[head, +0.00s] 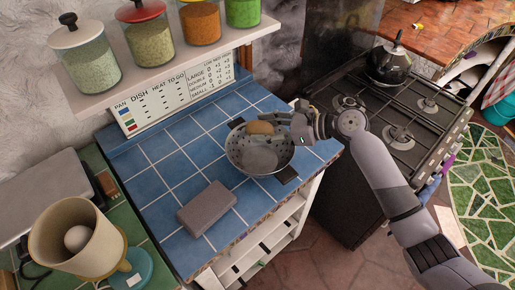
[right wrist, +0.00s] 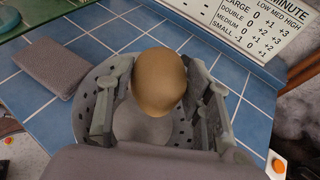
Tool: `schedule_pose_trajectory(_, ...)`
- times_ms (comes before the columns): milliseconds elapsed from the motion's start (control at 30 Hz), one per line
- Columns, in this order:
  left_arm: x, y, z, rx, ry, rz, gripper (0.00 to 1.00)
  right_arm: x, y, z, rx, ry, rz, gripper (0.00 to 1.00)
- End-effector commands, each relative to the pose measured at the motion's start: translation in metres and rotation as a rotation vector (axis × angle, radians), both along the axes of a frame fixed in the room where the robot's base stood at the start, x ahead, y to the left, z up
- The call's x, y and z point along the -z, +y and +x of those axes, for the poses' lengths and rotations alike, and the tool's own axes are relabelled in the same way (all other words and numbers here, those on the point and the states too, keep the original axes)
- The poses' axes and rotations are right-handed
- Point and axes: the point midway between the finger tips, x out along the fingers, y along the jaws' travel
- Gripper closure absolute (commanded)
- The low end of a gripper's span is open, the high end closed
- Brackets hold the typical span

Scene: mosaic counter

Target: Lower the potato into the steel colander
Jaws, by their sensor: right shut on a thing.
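The brown potato (head: 261,128) is held between the fingers of my right gripper (head: 276,122), over the steel colander (head: 259,160). In the right wrist view the potato (right wrist: 159,80) sits between the two fingers, with the perforated colander (right wrist: 91,92) below and around it. The colander stands on the blue tiled counter, with dark handles at its sides. The gap between potato and colander floor is hard to judge. My left gripper is not in view.
A grey block (head: 206,208) lies on the blue tiles (head: 165,190) in front of the colander. A shelf with jars (head: 150,40) hangs behind. A stove (head: 400,110) with a kettle (head: 389,64) stands right. A beige container (head: 78,240) is at front left.

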Motion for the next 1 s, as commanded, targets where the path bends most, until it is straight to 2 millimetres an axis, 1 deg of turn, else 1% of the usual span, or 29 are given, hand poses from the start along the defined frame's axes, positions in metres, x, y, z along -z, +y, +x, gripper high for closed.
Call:
schedule_pose_trajectory(267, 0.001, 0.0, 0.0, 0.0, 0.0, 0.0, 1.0, 0.001, 0.0, 0.0, 0.0, 0.0, 0.001, 0.85)
schedule_pose_trajectory(1000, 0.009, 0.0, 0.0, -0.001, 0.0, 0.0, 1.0, 0.038, 0.0, 0.0, 0.0, 0.001, 0.001, 0.85)
